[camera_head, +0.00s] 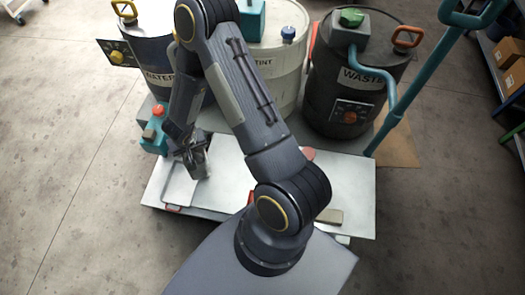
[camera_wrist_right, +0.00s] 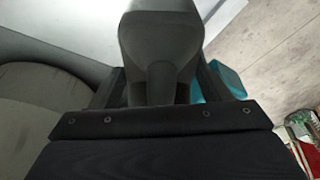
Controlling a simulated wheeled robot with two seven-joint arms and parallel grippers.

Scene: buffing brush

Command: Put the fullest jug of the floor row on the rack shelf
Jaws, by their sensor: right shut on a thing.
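No row of jugs on the floor can be made out in either view. My right gripper (camera_head: 193,155) hangs low over the left part of a white platform, beside a teal box. In the right wrist view my right gripper (camera_wrist_right: 160,88) is shut on a dark grey object (camera_wrist_right: 160,35) with a wide, rounded body and a narrower stem between the fingers. I cannot tell what it is, or whether it touches the platform. My left gripper is in neither view.
The teal box (camera_head: 154,140) has a red button. A teal handle (camera_head: 405,105) rises at right. Bare concrete floor lies left and right.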

